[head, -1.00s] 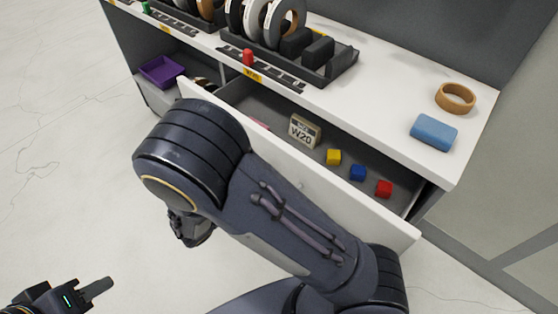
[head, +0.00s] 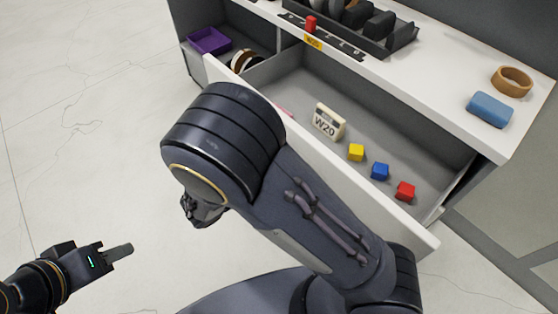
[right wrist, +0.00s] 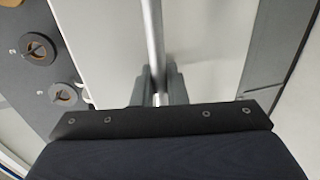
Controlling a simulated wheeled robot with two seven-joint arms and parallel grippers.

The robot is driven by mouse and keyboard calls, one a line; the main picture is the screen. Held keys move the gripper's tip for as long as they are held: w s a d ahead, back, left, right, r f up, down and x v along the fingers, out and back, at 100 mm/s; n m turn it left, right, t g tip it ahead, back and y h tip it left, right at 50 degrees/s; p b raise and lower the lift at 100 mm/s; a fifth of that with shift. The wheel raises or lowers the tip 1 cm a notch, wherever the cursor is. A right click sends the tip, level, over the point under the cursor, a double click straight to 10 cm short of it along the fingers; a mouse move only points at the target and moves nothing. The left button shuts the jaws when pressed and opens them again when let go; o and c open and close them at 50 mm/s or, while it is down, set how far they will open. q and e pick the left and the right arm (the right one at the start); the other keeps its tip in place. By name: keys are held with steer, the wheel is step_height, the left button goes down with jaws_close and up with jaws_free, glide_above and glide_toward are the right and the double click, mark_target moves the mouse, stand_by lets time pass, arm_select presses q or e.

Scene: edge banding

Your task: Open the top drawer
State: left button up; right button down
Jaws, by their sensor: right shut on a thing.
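The top drawer (head: 412,232) of the white cabinet stands well open in the head view. Its grey inside shows a W20 label block (head: 328,121) and a yellow (head: 356,152), a blue (head: 380,171) and a red cube (head: 405,191). In the right wrist view my right gripper (right wrist: 156,90) is shut on the metal bar handle (right wrist: 154,35) against a pale panel. My right arm hides part of the drawer front and the handle in the head view. My left gripper (head: 118,252) is at lower left, apart from the drawer; its jaw opening cannot be judged.
The white cabinet top (head: 440,95) holds a blue block (head: 490,109), a tan ring (head: 511,80), a dark rack (head: 385,40) and a small red piece (head: 311,24). A purple tray (head: 209,40) sits in an open bay at left. The pale floor at left is clear.

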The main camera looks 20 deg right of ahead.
steer(key=c, duration=1.5)
jaws_free()
steer(key=shift+c, duration=0.2)
steer(key=shift+a, duration=0.1)
steer(key=v, duration=0.7)
steer(key=shift+s+a, duration=0.2)
steer(key=shift+a, duration=0.1)
steer(key=shift+a, duration=0.1)
